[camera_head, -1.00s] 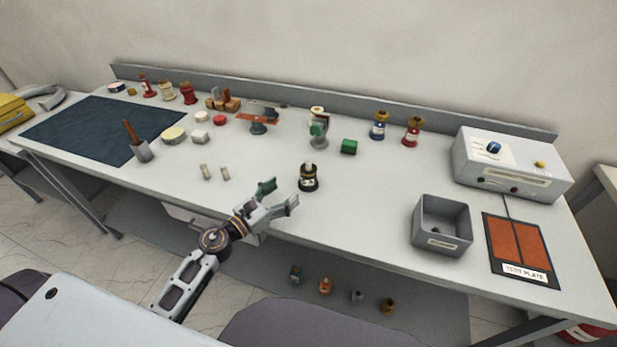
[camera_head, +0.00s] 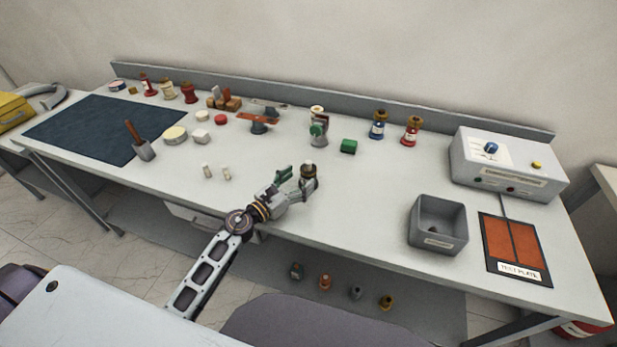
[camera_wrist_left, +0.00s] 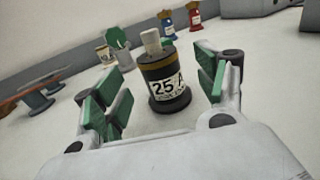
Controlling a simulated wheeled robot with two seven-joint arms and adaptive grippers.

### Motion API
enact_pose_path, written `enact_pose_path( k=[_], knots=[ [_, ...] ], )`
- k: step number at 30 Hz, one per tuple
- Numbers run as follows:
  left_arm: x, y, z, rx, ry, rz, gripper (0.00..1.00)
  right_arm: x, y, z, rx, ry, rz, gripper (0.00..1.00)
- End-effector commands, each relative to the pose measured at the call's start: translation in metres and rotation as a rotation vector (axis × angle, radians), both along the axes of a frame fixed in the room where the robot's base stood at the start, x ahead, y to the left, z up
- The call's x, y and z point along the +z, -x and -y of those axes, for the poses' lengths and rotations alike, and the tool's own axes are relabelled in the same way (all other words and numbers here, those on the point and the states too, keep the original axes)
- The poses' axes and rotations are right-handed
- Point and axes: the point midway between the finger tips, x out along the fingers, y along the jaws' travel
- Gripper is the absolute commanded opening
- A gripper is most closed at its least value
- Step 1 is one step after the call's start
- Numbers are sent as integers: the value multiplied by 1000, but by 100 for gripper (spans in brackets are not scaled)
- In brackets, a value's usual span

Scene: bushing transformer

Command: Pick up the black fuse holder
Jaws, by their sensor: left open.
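The black fuse holder (camera_head: 308,171) stands upright on the table near its front middle, with a pale top. In the left wrist view the fuse holder (camera_wrist_left: 163,80) shows a white "25 A" label and a gold band. My left gripper (camera_head: 295,177) is open, and its fingers partly cover the holder in the head view. In the wrist view the green-padded fingertips of my left gripper (camera_wrist_left: 160,92) are spread to either side of the holder, with a gap at each side. My right gripper is not in view.
Two small pale pieces (camera_head: 217,172) lie to the left. A grey bin (camera_head: 411,232) and a test plate (camera_head: 491,262) are at the right.

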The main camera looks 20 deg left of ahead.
Motion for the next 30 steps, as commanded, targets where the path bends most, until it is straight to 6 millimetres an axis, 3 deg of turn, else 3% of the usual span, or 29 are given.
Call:
enact_pose_path(
  k=[14,30],
  knots=[
    [-1,-4,2,1,2,-1,72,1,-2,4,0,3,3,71],
    [-8,-42,18,1,1,0,72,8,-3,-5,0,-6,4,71]
  ],
)
